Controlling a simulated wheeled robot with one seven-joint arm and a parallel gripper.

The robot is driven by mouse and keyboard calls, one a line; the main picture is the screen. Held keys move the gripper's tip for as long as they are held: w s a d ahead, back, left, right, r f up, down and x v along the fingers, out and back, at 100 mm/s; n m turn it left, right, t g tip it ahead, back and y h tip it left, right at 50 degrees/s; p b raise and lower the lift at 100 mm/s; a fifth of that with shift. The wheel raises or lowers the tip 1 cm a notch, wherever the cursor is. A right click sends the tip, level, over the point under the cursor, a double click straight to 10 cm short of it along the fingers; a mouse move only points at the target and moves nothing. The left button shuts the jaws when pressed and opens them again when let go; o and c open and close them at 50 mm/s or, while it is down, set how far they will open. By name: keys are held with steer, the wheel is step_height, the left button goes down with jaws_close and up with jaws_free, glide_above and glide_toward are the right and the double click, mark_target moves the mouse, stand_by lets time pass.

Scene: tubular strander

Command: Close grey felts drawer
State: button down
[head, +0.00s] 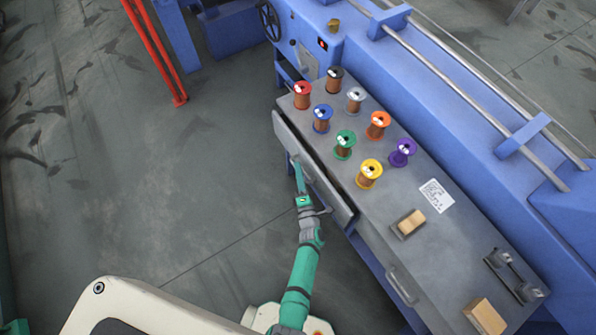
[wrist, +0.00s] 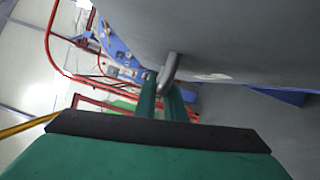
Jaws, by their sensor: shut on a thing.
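The grey drawer (head: 330,193) at the left end of the bench stands partly open, with a dark gap between its front panel and the bench top. My green gripper (head: 297,165) is at the outer face of this front. In the wrist view, the gripper fingers (wrist: 165,105) are shut on the drawer's grey bar handle (wrist: 169,70). The grey drawer front also fills the upper right of the wrist view (wrist: 240,45). The inside of the drawer is mostly hidden, so I cannot see felts in it.
The grey bench top (head: 385,205) carries several coloured spools, a white label (head: 436,196) and wooden blocks (head: 410,223). A second drawer with a handle (head: 402,287) is to the right. A blue machine (head: 450,90) stands behind. A red post (head: 155,50) stands at upper left; the floor on the left is clear.

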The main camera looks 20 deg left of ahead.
mark_target(309, 170)
steer(key=shift+w+d, duration=1.4)
steer(key=shift+w, duration=0.25)
steer(key=c, duration=1.8)
jaws_free()
steer(key=shift+c, duration=0.2)
steer(key=shift+s, duration=0.15)
steer(key=v, duration=1)
steer(key=shift+s, duration=0.25)
steer(key=shift+d+f, duration=0.1)
